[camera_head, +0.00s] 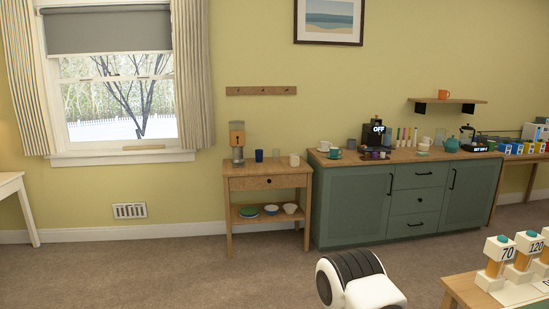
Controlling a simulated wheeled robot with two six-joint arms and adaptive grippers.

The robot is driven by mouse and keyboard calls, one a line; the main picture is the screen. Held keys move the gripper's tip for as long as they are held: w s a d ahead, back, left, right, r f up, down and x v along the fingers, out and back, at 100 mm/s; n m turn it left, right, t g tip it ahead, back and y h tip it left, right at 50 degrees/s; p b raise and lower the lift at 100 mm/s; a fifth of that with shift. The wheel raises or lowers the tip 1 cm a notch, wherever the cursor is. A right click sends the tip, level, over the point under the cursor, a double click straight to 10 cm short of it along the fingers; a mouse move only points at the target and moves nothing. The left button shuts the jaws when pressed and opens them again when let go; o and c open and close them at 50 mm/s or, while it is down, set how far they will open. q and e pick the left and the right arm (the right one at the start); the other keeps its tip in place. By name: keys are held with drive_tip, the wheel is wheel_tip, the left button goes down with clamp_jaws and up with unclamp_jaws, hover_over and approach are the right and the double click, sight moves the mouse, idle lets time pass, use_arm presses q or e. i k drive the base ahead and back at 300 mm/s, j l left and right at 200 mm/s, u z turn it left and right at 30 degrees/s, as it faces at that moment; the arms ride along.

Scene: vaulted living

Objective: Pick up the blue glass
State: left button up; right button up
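The blue glass (259,155) is small and dark blue and stands upright on top of the small wooden side table (268,182) by the wall. A clear glass (276,155) stands just right of it, and a white cup (294,160) stands farther right. Neither of my grippers is in view. Nothing is seen touching the blue glass.
A dispenser (237,141) stands left of the glass. Bowls lie on the table's lower shelf (260,220). A green cabinet (345,205) stands close to the table's right side. A wooden table (462,290) is at lower right. Carpet (170,270) is clear at lower left.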

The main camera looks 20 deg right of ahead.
sight(258, 153)
drive_tip(key=i+l+z, duration=0.35)
drive_tip(key=i, duration=0.2)
drive_tip(key=i+z, duration=0.35)
drive_tip(key=i, duration=0.2)
